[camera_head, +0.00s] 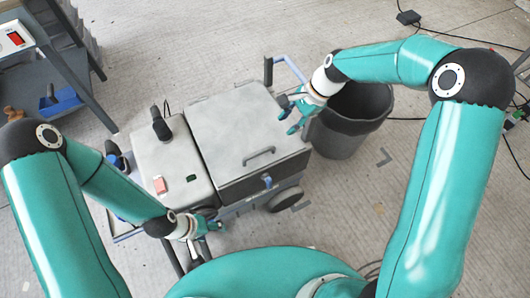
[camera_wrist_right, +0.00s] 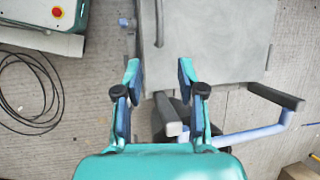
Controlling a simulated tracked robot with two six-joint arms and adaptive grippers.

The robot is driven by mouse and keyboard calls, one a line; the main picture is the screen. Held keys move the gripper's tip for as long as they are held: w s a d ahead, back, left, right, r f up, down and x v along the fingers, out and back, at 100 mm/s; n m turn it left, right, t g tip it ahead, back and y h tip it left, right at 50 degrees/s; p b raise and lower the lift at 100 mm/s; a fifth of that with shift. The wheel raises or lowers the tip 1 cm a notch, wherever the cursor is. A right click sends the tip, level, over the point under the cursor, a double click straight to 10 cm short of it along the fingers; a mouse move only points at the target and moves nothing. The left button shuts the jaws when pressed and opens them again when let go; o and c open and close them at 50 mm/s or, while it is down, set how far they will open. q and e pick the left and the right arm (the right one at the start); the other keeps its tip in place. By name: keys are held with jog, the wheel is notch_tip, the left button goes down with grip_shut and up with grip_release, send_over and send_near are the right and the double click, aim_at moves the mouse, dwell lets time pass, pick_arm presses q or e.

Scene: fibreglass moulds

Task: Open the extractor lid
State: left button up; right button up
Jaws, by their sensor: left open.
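The extractor is a wheeled grey machine in the middle of the head view. Its broad grey lid (camera_head: 235,120) lies flat and looks shut, with a bar handle (camera_head: 258,156) near its front edge. A blue latch (camera_head: 267,181) sits on the dark front face below. My right gripper (camera_head: 291,113) is at the lid's right rear side, its fingers apart. The right wrist view shows its two fingers (camera_wrist_right: 158,78) open and empty, with the grey lid (camera_wrist_right: 222,40) beyond them. My left gripper (camera_head: 212,226) is open near the extractor's front left, below the lower side unit.
A dark bin (camera_head: 345,125) stands right of the extractor, close to my right gripper. A blue push handle (camera_head: 290,68) rises at the rear. The side unit (camera_head: 170,160) carries a red switch. A workbench (camera_head: 45,65) stands at far left. Cables (camera_wrist_right: 30,95) lie on the floor.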

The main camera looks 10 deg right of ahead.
aim_at(263, 151)
jog(key=b+x, duration=0.1)
jog(key=x, duration=1.5)
jog(key=shift+f, duration=0.2)
grip_shut()
